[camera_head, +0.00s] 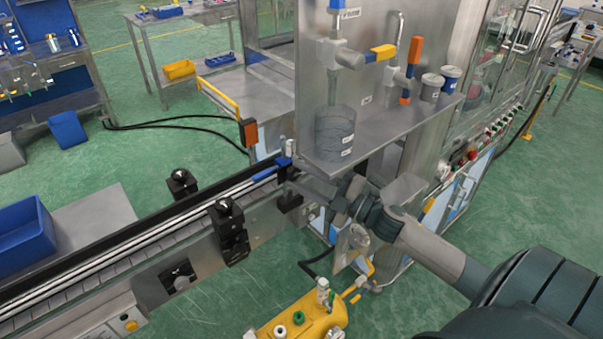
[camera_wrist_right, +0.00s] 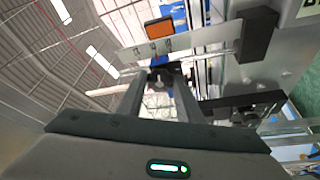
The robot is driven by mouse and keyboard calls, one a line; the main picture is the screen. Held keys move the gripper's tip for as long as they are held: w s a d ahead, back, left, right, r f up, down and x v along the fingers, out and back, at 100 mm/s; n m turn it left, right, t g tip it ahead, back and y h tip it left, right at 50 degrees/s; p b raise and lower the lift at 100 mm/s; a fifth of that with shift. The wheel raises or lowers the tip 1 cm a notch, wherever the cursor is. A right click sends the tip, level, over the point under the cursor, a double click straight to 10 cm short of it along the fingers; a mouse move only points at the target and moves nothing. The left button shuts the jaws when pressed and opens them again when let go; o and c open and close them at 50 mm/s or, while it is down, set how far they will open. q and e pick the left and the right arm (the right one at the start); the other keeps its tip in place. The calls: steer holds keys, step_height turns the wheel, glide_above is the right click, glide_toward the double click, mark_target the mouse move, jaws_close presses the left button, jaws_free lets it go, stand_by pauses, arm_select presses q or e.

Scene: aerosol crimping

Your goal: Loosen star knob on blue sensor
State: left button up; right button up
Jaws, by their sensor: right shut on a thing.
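The blue sensor (camera_head: 284,161) is a small blue block at the far end of the conveyor rail, by the corner of the steel machine. My right gripper (camera_head: 298,178) reaches in from the right, with its fingertips just below and beside it. In the right wrist view, my right gripper (camera_wrist_right: 160,82) has its two fingers closed in around a small dark knob (camera_wrist_right: 159,77). The blue sensor (camera_wrist_right: 160,59) shows just beyond the tips. The knob's star shape is too small to make out, and in the head view the fingers hide it. My left gripper is not in view.
The conveyor (camera_head: 150,240) runs from lower left to the sensor, with black knobbed clamps (camera_head: 231,232) along its side. A steel shelf (camera_head: 400,125) holds a clear cylinder (camera_head: 334,133). An orange box (camera_head: 248,132) stands close behind. A yellow unit (camera_head: 305,318) is below.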

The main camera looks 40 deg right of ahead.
steer(key=shift+r+n+g+p, duration=0.15)
steer(key=shift+n+g+p, duration=0.4)
steer(key=shift+n, duration=0.75)
steer(key=o, duration=1)
steer(key=shift+o, duration=0.2)
steer(key=shift+s, duration=0.1)
steer(key=shift+s+d+f+b, duration=0.3)
steer(key=shift+s+d, duration=0.1)
steer(key=shift+s, duration=0.25)
steer(key=r+b+v, duration=0.1)
steer(key=b+v, duration=0.4)
steer(key=v, duration=1)
steer(key=shift+s+d+f, duration=0.15)
steer(key=shift+s+f, duration=0.2)
